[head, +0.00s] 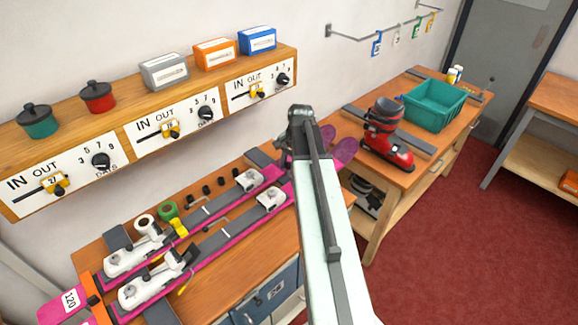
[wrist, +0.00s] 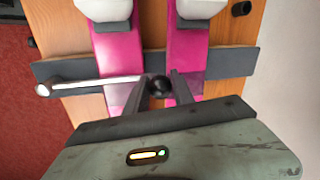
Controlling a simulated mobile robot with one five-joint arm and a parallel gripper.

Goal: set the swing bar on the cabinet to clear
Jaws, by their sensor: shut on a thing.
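My gripper (wrist: 158,92) is shut on the black knob (wrist: 158,84) at the right end of the swing bar (wrist: 95,85). The bar is a thin silver rod. In the head view my arm hides the gripper, and I cannot make out the bar. The cabinet (head: 278,292) is a blue-grey front with a small label under the ski bench, partly hidden by my arm. The clear mark is not visible.
Two magenta skis (head: 205,232) with white bindings lie on the bench beside my arm. A wall shelf (head: 150,85) with slider panels, pots and boxes is behind. A second bench (head: 420,165) at right holds a ski boot (head: 385,140) and a teal crate (head: 436,103). Red floor is open at right.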

